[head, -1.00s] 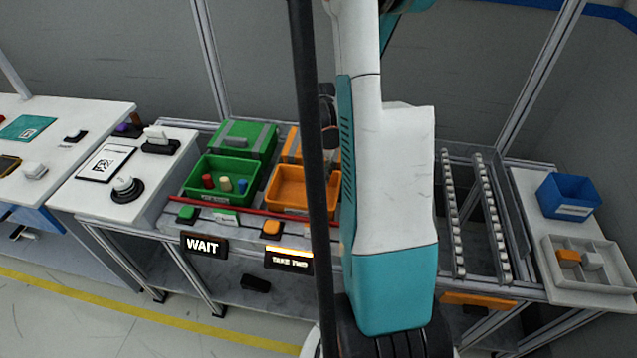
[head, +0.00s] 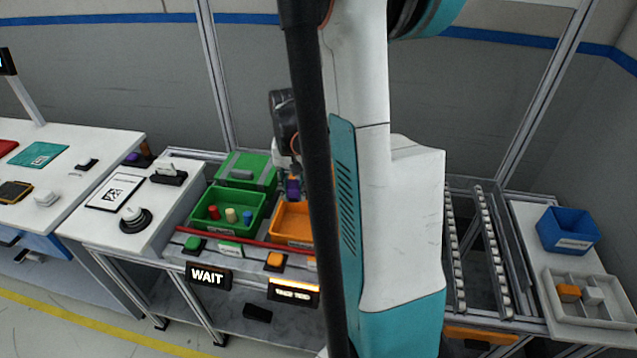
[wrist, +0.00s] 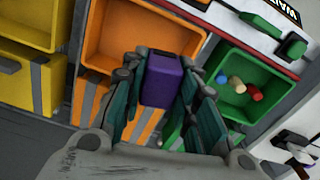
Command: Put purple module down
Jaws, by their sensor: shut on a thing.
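My gripper (wrist: 160,85) is shut on the purple module (wrist: 161,78), a box-shaped block between its two fingers in the wrist view. In the head view my gripper shows just left of the dark pole, with the purple module (head: 293,188) at its tip. The module is above the back edge of the open orange bin (head: 291,222), which also shows in the wrist view (wrist: 97,38). I cannot tell the exact height. My arm and the pole hide the right part of the orange bin in the head view.
A green bin (head: 208,226) with red, cream and blue pegs stands left of the orange one. A closed green box (head: 242,172) is behind it. A red rail runs along the front. A yellow bin (wrist: 32,85) shows in the wrist view. A blue bin (head: 568,232) stands far right.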

